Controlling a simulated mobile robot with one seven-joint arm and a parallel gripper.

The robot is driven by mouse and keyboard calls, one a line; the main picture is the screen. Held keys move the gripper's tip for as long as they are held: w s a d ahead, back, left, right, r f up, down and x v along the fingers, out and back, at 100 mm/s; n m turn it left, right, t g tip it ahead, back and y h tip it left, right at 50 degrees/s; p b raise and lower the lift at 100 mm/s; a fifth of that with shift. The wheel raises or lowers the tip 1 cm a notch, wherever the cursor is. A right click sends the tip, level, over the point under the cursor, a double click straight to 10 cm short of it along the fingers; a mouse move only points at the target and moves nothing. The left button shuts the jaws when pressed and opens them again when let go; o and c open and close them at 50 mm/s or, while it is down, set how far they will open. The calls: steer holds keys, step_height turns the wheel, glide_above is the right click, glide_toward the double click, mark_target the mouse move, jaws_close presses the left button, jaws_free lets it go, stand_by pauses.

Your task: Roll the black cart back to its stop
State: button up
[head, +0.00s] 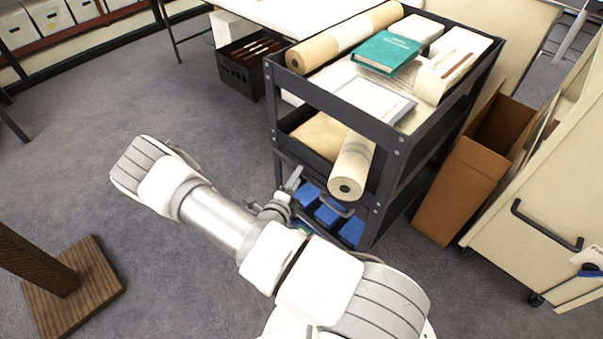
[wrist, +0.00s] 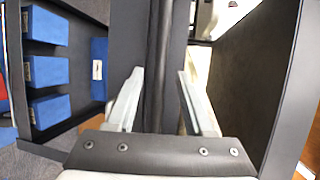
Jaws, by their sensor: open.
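The black cart (head: 388,132) stands upright right of centre in the head view, loaded on its top and lower shelves. My gripper (head: 293,184) is at the cart's near side, low by the front face; my arm hides part of this area. In the wrist view my gripper (wrist: 158,102) is open, its two pale fingers apart. A dark bar (wrist: 161,45) of the cart runs between the fingers; I cannot tell if either finger touches it. I cannot make out the cart's stop.
Paper rolls (head: 352,168), a teal book (head: 387,53) and blue boxes (wrist: 48,69) load the cart. A brown carton (head: 463,190) and a cream cabinet (head: 530,215) stand close on the right. A black crate (head: 238,76) is behind.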

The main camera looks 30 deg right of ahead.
steer(key=shift+b+x, duration=0.4)
steer(key=shift+x, duration=1.8)
steer(key=shift+c, duration=0.3)
jaws_close()
